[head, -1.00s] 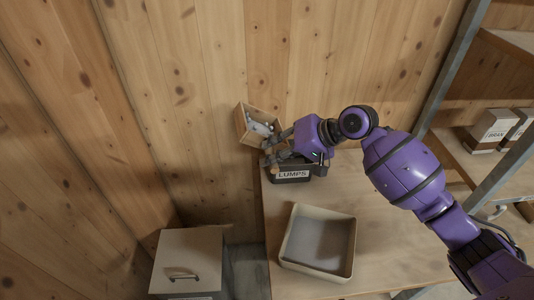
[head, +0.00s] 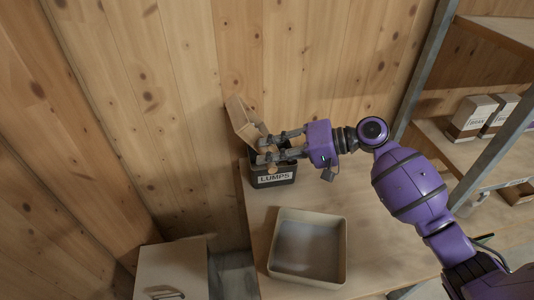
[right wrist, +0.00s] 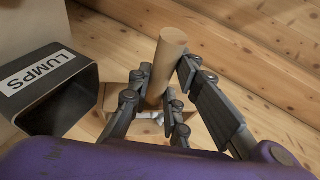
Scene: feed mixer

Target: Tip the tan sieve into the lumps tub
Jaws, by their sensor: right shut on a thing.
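The tan sieve (head: 241,122) is a small wooden box, steeply tilted above the back left of the lumps tub. In the right wrist view its rim (right wrist: 115,102) shows behind the fingers, with pale lumps (right wrist: 150,116) inside. My right gripper (head: 268,150) is shut on the sieve's round wooden handle (right wrist: 166,58). The black lumps tub (head: 273,180), with a white LUMPS label, stands upright on the table below the gripper; the fingers hide part of its opening. It also shows in the right wrist view (right wrist: 77,97). My left gripper is not in view.
A cream square tray (head: 342,250) sits at the front of the wooden table (head: 375,220). A wooden wall stands close behind the tub. A beige lidded bin (head: 170,262) is at lower left. Shelves with bran boxes (head: 472,118) stand at right, behind a grey post.

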